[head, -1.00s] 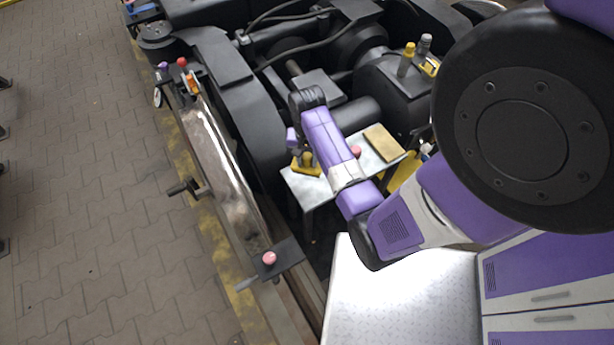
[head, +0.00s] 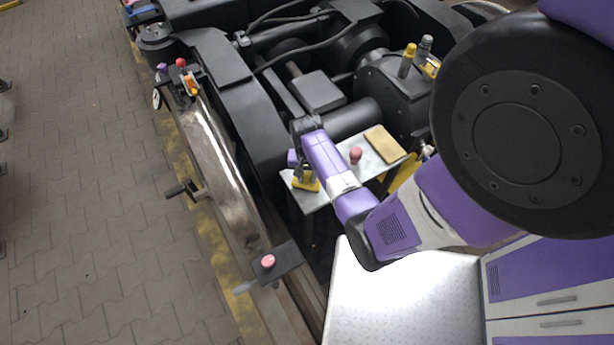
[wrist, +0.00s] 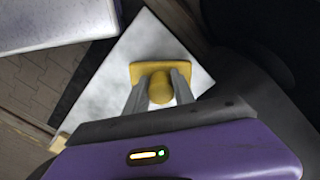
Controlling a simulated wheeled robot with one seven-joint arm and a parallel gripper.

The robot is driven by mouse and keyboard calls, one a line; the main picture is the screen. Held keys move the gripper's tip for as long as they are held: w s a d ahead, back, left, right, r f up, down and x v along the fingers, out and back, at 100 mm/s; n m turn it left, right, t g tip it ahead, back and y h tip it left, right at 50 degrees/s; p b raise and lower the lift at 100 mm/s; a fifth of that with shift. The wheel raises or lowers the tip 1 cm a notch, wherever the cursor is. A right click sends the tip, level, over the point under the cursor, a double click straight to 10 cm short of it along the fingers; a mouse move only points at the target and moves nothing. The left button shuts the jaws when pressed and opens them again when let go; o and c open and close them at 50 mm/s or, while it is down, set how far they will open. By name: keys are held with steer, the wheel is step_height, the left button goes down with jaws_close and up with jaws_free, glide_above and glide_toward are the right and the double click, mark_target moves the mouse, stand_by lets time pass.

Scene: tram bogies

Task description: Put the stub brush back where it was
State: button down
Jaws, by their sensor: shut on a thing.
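The stub brush, with a yellow base and round yellow grip, shows at the left end of the small pale table (head: 322,196) in the head view (head: 308,184). In the wrist view the brush (wrist: 145,70) is between my fingers, over the pale tabletop (wrist: 112,80). My gripper (wrist: 160,86) is shut on its round grip. In the head view my gripper (head: 303,160) is partly hidden by my own wrist. I cannot tell whether the base touches the tabletop or is just above it.
A red-pink knob-like item (head: 355,155) and a tan block (head: 385,144) are on the table, right of the brush. The black bogie frame (head: 245,100) stands close behind and left. A yellow-capped post (head: 407,60) rises at the back.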

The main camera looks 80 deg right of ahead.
steer(key=shift+f, duration=0.15)
steer(key=c, duration=1.1)
jaws_free()
steer(key=shift+o, duration=0.2)
